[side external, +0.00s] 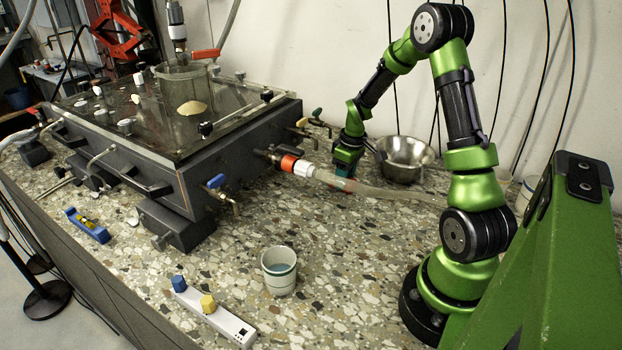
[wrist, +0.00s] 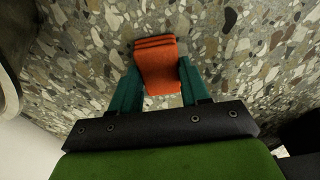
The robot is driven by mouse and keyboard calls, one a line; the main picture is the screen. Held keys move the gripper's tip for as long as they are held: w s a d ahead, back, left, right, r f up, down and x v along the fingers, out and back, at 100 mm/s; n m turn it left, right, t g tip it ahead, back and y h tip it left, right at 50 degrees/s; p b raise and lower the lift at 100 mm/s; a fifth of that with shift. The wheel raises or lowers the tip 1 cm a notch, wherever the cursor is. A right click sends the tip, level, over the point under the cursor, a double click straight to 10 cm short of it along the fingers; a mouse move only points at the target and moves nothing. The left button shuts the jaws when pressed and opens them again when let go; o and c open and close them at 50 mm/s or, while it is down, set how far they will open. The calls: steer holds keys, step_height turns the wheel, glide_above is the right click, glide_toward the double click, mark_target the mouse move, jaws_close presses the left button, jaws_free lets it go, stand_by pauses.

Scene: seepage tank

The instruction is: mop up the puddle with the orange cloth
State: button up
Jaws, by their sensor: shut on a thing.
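The orange cloth (wrist: 158,58) is folded in layers and sits between the teal fingers of my gripper (wrist: 158,78) in the wrist view. The fingers are shut on it, and its far end sticks out past the fingertips over the speckled stone bench top. In the side external view my gripper (side external: 345,170) points down, low over the bench behind a clear hose. The hose partly hides the fingertips, and the cloth cannot be clearly made out there. I cannot make out a puddle in either view.
A steel bowl (side external: 404,158) stands just right of my gripper. The clear hose (side external: 380,190) runs in front of it from the tank (side external: 190,165) at the left. A cup (side external: 279,270) and a white bar with knobs (side external: 213,314) are nearer the camera.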

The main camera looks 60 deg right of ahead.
steer(key=shift+s, duration=0.6)
steer(key=shift+r, duration=0.15)
steer(key=shift+r, duration=0.6)
